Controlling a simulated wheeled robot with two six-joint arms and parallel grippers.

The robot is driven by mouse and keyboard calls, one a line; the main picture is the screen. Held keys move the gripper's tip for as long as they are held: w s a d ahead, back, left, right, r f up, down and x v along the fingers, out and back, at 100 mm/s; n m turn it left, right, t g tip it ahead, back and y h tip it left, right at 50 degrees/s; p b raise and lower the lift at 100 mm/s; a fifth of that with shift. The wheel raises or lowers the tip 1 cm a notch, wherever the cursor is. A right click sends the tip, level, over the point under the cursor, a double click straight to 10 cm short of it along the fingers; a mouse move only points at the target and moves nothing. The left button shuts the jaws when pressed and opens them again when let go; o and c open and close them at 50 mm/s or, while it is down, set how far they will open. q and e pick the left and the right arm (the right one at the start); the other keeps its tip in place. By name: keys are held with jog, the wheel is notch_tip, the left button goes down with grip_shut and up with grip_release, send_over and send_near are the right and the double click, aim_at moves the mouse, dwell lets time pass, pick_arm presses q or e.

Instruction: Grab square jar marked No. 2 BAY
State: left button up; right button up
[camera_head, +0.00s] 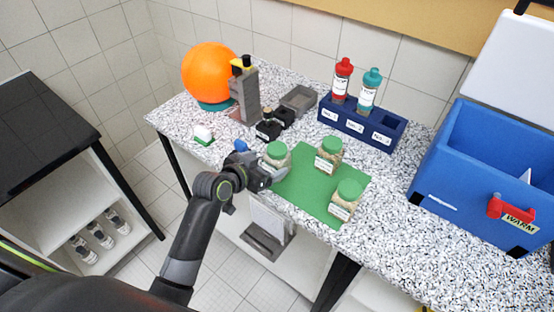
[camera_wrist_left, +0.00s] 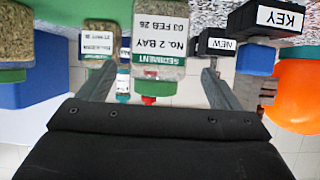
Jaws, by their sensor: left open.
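The square jar marked No. 2 BAY (camera_wrist_left: 158,50) has a green lid and brownish contents. Its label faces the left wrist camera, upside down in that view. In the head view it is the leftmost jar (camera_head: 277,155), at the left edge of the green mat (camera_head: 310,190). My left gripper (camera_head: 268,174) is right by this jar, on its near left side. In the wrist view my left gripper (camera_wrist_left: 156,88) is open, with the jar showing in the gap between its fingers. I cannot tell how deep the jar sits there. My right gripper is not in view.
Two similar jars stand on the mat, one behind (camera_head: 329,153) and one nearer right (camera_head: 346,198). A blue rack (camera_head: 362,128) with red and teal bottles, dark boxes (camera_head: 270,128), an orange ball (camera_head: 210,72) and a large blue box (camera_head: 480,190) stand around.

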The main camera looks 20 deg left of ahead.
pick_arm(q)
jog(key=shift+w+d+f, duration=0.15)
jog(key=shift+w, duration=0.2)
jog(key=shift+w+d+f+p, duration=0.15)
jog(key=shift+w+d+p, duration=0.1)
jog(key=shift+w+p, duration=0.2)
jog(key=shift+p+x, duration=0.5)
jog(key=shift+x, duration=1.55)
jog(key=shift+s+f, duration=0.1)
jog(key=c, duration=1.4)
